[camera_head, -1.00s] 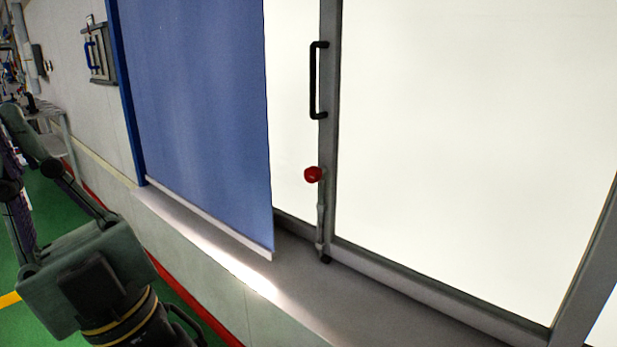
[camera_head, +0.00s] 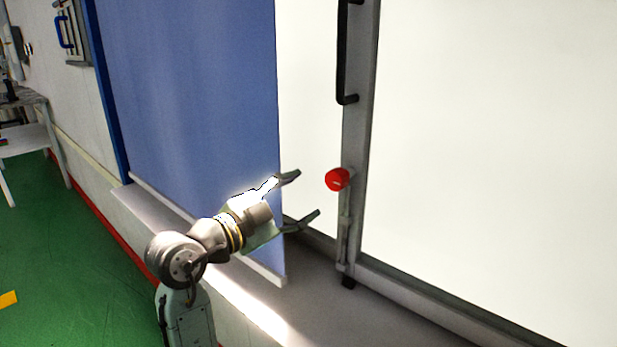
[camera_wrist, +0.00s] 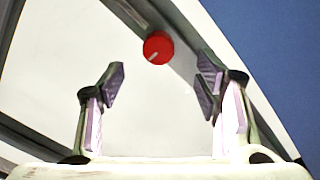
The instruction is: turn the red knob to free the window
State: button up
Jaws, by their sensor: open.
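The red knob (camera_head: 337,179) sits on the grey upright of the window frame, below a black handle (camera_head: 342,60). In the wrist view the knob (camera_wrist: 158,48) shows face-on with a pale mark on it, ahead of and between the fingers. My gripper (camera_head: 306,197) is open and empty, left of the knob and apart from it, its fingers pointing toward it. The gripper also shows in the wrist view (camera_wrist: 162,88). The bright window pane (camera_head: 480,140) lies right of the upright. A metal rod (camera_head: 343,240) runs below the knob to the sill.
A blue blind (camera_head: 190,90) hangs behind my arm, its lower edge just above the grey sill (camera_head: 330,310). A white table (camera_head: 30,135) stands far left on the green floor. The space between my fingers and the knob looks clear.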

aim_at(332, 182)
jog(key=p+x, duration=0.1)
jog(key=x, duration=0.3)
jog(key=p+x, duration=0.1)
jog(key=x, duration=0.4)
jog(key=shift+d+r, duration=0.2)
jog(key=shift+d, duration=0.15)
jog(key=shift+w+d+f+p, duration=0.1)
jog(key=shift+w+d+p, duration=0.25)
jog(key=shift+w, duration=0.1)
jog(key=shift+c, duration=0.5)
jog(key=c, duration=1.1)
